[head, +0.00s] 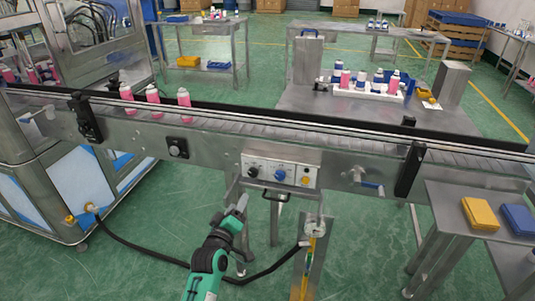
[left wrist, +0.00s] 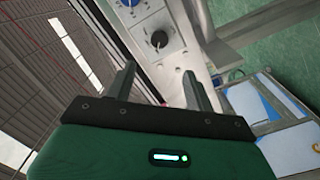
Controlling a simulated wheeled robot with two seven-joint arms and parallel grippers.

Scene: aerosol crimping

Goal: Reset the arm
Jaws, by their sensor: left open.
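My left arm shows in the head view, green and black, rising from the bottom. Its gripper (head: 238,207) is in front of the conveyor, below and left of the control panel (head: 280,173). In the left wrist view the two grey fingers of the left gripper (left wrist: 158,88) stand apart with nothing between them. The control panel's black knob (left wrist: 159,39) shows beyond the fingers. My right gripper is in neither view.
The conveyor (head: 330,140) crosses the head view, with several pink aerosol cans (head: 153,95) on its left part. A side table (head: 478,195) at right holds a yellow (head: 480,213) and a blue item (head: 519,220). A black cable (head: 150,254) lies on the green floor.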

